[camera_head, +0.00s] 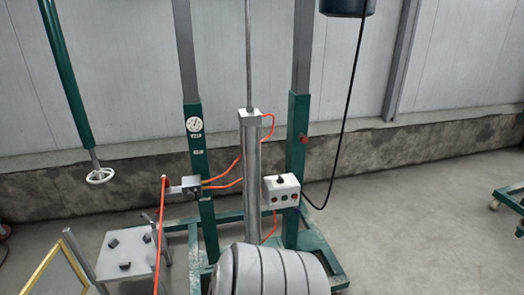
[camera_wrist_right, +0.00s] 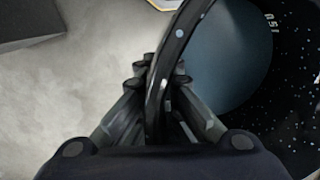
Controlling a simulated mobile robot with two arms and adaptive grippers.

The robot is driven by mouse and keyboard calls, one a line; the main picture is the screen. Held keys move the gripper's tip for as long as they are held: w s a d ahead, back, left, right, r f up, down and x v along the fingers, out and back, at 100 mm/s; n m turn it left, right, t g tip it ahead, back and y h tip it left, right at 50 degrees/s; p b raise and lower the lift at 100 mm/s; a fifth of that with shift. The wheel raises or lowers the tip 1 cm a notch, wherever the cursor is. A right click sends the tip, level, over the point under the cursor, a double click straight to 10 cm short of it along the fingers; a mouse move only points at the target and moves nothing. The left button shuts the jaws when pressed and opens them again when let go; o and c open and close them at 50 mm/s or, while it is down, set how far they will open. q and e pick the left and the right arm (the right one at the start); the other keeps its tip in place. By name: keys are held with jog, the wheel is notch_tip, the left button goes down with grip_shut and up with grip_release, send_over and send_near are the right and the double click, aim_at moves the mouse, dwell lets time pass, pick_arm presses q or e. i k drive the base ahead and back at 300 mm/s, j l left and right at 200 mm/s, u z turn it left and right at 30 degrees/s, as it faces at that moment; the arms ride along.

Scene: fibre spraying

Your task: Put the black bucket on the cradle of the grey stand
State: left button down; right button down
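In the right wrist view a black bucket (camera_wrist_right: 290,110) with white specks fills the right side. Its inside and a blue-grey round area show, and its curved rim runs up between my fingers. My right gripper (camera_wrist_right: 160,78) is shut on this rim, one finger on each side. Neither gripper shows in the head view, and I cannot make out the bucket there. A low, light grey stand (camera_head: 110,270) with several small black blocks on top is at the lower left of the head view. The blocks look like a cradle, and nothing rests on them.
A green-framed machine (camera_head: 205,165) with a control box (camera_head: 282,191) and orange hoses stands mid-view. A grey banded drum (camera_head: 270,272) is in front. A gold-edged frame (camera_head: 52,275) is beside the stand. A dark object (camera_head: 347,7) with a hanging cable is above.

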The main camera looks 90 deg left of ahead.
aim_at(129, 250)
jog(key=k+j+u, duration=0.1)
jog(key=u, duration=1.15)
jog(key=j+u, duration=0.2)
jog(key=u, duration=0.2)
jog(key=k+j+u, duration=0.1)
jog(key=j+u, duration=0.15)
jog(key=u, duration=0.15)
jog(key=j+u, duration=0.25)
jog(key=u, duration=0.15)
jog(key=j+u, duration=0.4)
jog(key=i+j+u, duration=0.2)
jog(key=j+u, duration=0.2)
jog(key=i+j+u, duration=0.2)
jog(key=j+u, duration=0.2)
jog(key=i+j, duration=0.25)
jog(key=j, duration=0.2)
jog(key=i+j+u, duration=0.1)
jog(key=i+j, duration=0.15)
jog(key=j, duration=0.15)
jog(key=i+j, duration=0.3)
jog(key=j, duration=0.15)
